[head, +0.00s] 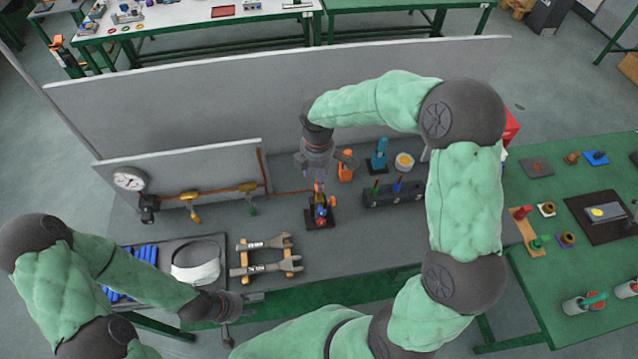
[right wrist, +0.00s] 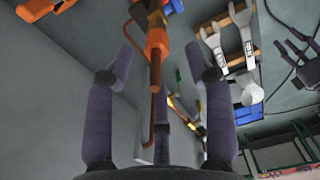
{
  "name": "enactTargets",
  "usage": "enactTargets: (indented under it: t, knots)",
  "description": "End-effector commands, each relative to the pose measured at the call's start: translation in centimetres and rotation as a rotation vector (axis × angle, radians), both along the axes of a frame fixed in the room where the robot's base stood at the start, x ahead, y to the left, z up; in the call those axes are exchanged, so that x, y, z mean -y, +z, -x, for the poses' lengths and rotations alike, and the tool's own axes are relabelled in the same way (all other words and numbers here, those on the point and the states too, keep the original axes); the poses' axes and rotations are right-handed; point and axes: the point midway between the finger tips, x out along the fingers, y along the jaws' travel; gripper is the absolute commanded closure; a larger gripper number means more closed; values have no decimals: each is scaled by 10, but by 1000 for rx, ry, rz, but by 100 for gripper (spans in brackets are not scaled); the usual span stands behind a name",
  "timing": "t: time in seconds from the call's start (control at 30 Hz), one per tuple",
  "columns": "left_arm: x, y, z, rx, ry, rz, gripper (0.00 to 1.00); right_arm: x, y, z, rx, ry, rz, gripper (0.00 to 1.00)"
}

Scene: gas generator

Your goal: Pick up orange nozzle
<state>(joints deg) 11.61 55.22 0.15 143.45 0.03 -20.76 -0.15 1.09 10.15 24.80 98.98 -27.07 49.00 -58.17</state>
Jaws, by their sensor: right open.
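An orange-bodied nozzle with a copper tube (right wrist: 156,45) lies between the open fingers of my right gripper (right wrist: 160,60) in the right wrist view, apart from both. In the head view my right gripper (head: 325,160) points down above an orange and blue piece on a dark stand (head: 320,212), which appears to be the same nozzle. Another orange piece (head: 345,172) stands just right of the gripper, beside a blue one (head: 379,158); which of the two orange pieces is the task's nozzle is hard to tell. My left gripper (head: 246,310) is open and empty at the bench's front edge.
A grey panel with a gauge (head: 129,180) and brass valves (head: 190,200) stands left. Spanners on a wooden rack (head: 265,268) and a tray (head: 215,242) lie at front left. A dark block (head: 394,193) stands right. A green table (head: 560,280) adjoins the bench.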

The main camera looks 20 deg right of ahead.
Motion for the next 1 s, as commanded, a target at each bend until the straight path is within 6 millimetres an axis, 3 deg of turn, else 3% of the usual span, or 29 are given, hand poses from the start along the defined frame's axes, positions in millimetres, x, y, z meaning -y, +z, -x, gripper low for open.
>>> enactTargets:
  t: [0.4,0.7,0.77,0.9,1.0]
  knots:
    - [0,3,0,1,0,0,60,5,-48,-1,-2,-1,-1,46]
    - [0,3,0,1,0,0,60,5,-52,-1,0,-1,-1,46]
    - [0,3,0,1,0,0,60,5,-52,-1,0,-1,-1,60]
    - [0,3,0,1,0,0,60,5,-52,-1,0,-1,-2,100]
    - [0,3,0,1,0,0,60,5,-52,-1,0,-1,-1,100]
